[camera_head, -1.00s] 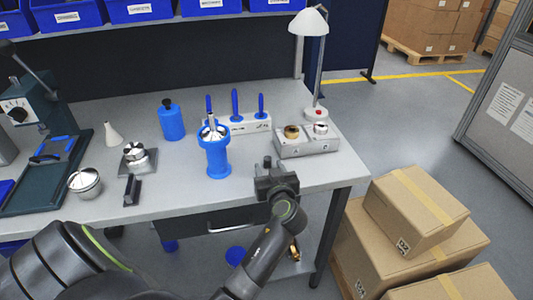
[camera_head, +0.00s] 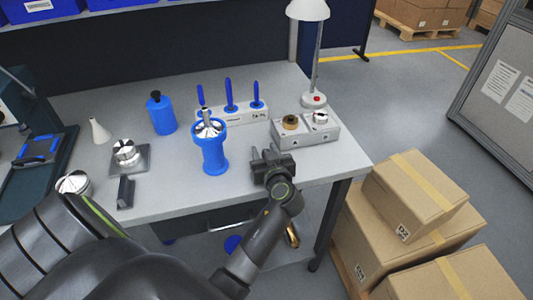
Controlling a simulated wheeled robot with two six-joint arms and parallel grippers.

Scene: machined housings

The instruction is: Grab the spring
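I cannot make out a spring for certain in this view. A blue holder (camera_head: 211,155) stands upright near the middle of the table, with a shiny metal part (camera_head: 208,127) in its top. A grey block (camera_head: 315,136) at the right carries a brass ring-like part (camera_head: 290,121) and a silver part (camera_head: 320,117). My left gripper (camera_head: 266,155) is over the front right of the table, right of the blue holder and in front of the grey block. I see nothing held in it, but its finger gap is unclear. My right gripper is not in view.
A white rack (camera_head: 237,114) with several blue-handled tools stands behind the holder. A blue bottle (camera_head: 161,115), a white cone (camera_head: 99,131), a metal fixture (camera_head: 126,154) and a lamp (camera_head: 314,99) are on the table (camera_head: 180,188). Cardboard boxes (camera_head: 415,195) stand at the right.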

